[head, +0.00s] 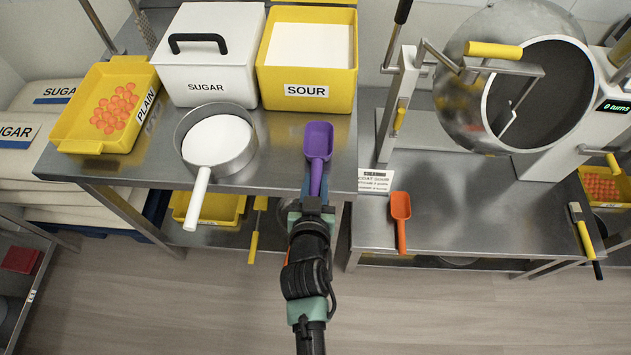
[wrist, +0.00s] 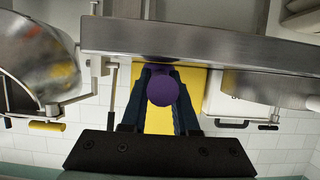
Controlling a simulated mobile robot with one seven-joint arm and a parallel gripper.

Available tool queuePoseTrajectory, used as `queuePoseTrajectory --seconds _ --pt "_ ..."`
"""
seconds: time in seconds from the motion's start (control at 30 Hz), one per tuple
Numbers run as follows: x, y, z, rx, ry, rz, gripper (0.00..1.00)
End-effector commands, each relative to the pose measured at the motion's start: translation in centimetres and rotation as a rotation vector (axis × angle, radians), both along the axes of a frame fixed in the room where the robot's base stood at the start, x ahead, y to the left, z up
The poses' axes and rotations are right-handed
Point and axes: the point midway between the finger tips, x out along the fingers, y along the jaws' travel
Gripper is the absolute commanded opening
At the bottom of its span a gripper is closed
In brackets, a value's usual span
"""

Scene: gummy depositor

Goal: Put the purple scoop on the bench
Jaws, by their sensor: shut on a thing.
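The purple scoop (head: 318,142) is in the head view, its bowl over the front right part of the left steel bench (head: 275,150) and its handle pointing toward me. My gripper (head: 314,195) is shut on the handle at the bench's front edge. I cannot tell whether the bowl touches the bench top. In the wrist view the round purple handle end (wrist: 162,90) shows between the two dark fingers of my gripper (wrist: 160,75). The bench's steel edge (wrist: 210,42) crosses that view and hides most of the scoop.
A sugar pan (head: 245,160) with a white handle stands left of the scoop. Behind are the yellow SOUR bin (head: 309,92), the white SUGAR box (head: 205,88) and the yellow PLAIN tray (head: 70,135). An orange scoop (head: 401,210) lies on the right bench (head: 465,200), below the drum (head: 540,90).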

Motion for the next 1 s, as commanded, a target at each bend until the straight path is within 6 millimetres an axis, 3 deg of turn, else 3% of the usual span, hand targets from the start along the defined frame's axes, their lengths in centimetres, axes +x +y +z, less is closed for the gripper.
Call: queuePoseTrajectory --seconds 0.2,0.23,0.4,0.77,1.0 --pt "0.0 0.0 -0.5 0.0 -0.001 -0.001 0.0" --pt "0.0 0.0 -0.4 0.0 0.0 -0.001 0.32" --pt "0.0 0.0 -0.3 0.0 0.001 0.0 0.58" --pt "0.0 0.0 0.2 -0.001 0.001 0.0 0.58" --pt "-3.0 -0.1 1.0 -0.003 0.001 0.0 0.58"
